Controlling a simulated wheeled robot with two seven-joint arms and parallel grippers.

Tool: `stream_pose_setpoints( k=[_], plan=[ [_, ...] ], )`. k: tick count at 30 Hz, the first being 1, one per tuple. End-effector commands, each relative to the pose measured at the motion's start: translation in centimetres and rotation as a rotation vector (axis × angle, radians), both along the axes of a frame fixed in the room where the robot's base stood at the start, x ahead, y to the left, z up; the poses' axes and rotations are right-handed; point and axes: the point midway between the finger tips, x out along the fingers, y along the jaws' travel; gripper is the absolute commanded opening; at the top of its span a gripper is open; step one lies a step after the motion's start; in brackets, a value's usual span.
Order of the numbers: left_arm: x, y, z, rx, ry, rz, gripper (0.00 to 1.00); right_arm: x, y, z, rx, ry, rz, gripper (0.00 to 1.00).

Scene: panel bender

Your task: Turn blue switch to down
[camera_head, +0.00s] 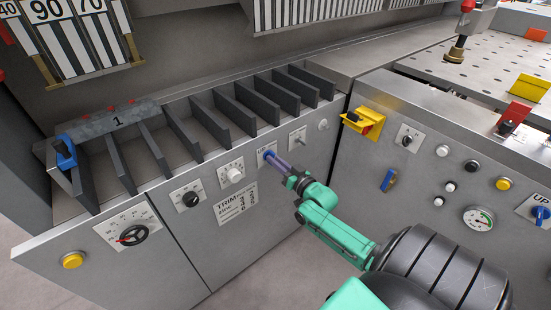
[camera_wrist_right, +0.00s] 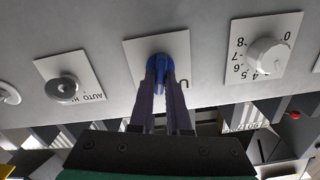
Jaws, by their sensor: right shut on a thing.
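The blue switch (camera_head: 269,154) sits on a white label plate on the grey sloped panel front. In the right wrist view the blue switch (camera_wrist_right: 158,62) is between my finger tips, in front of a plate where a letter like "U" shows. My right gripper (camera_head: 275,159), with purple-grey fingers on a green arm, is shut on the blue switch. In the wrist view the right gripper (camera_wrist_right: 163,80) partly hides the switch and its plate, so its setting is hard to read. My left gripper is not in view.
A white dial (camera_head: 232,174) is left of the switch, and a small toggle (camera_head: 298,138) is right of it. Dark dividers (camera_head: 240,112) stand above the switch.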

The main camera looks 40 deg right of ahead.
Motion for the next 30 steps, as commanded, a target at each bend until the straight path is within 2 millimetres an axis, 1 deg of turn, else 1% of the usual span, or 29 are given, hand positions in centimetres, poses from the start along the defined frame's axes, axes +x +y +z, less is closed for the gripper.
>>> stream_pose_setpoints(
  k=[6, 12, 19, 30],
  plan=[
    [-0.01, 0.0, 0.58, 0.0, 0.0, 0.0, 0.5, 0.01, -0.03, 0.08, 0.15, 0.0, 0.001, 0.0],
    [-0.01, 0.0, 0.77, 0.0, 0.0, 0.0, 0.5, 0.0, -0.1, 0.0, 0.239, 0.0, 0.0, 0.0],
    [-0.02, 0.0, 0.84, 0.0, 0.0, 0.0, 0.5, 0.0, -0.1, -0.05, 0.28, 0.0, 0.0, 0.0],
    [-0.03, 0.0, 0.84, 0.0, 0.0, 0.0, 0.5, 0.0, -0.09, -0.05, 0.285, 0.0, 0.0, 0.0]
  ],
)
